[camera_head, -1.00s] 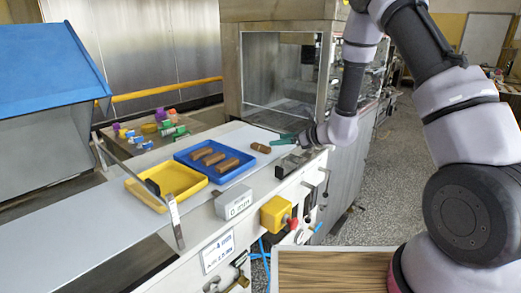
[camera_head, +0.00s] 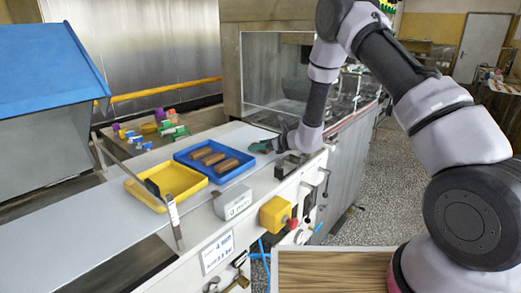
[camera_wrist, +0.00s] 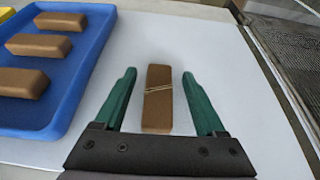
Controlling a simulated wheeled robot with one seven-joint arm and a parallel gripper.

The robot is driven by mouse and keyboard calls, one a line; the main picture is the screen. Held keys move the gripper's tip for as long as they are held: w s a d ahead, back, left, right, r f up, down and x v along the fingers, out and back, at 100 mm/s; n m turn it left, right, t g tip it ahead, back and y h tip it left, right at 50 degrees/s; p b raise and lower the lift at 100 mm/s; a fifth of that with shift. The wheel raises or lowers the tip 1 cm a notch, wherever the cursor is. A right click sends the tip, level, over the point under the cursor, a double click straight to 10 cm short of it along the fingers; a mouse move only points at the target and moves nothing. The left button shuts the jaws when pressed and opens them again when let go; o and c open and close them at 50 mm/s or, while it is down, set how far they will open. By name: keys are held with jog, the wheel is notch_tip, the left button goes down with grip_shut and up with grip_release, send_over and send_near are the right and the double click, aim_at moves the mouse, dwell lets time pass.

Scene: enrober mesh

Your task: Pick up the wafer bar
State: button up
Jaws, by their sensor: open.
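The wafer bar (camera_wrist: 158,100) is a brown block with pale lines across its middle. It lies on the white belt in the wrist view, to the right of the blue tray (camera_wrist: 85,72). My gripper (camera_wrist: 158,76) is open, with one green finger on each side of the bar and a gap on both sides. In the head view my gripper (camera_head: 262,147) is low over the belt by the blue tray's right corner, and it hides most of the bar. Three plain brown bars lie in the blue tray.
A yellow tray (camera_head: 178,184) stands left of the blue tray. A grey box (camera_head: 234,202) and a yellow box (camera_head: 275,214) are at the front edge of the machine. A metal-framed glass enclosure (camera_head: 282,75) rises behind the belt. Small colourful items lie on a table further back.

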jog(key=c, duration=1.1)
jog(key=shift+o, duration=0.2)
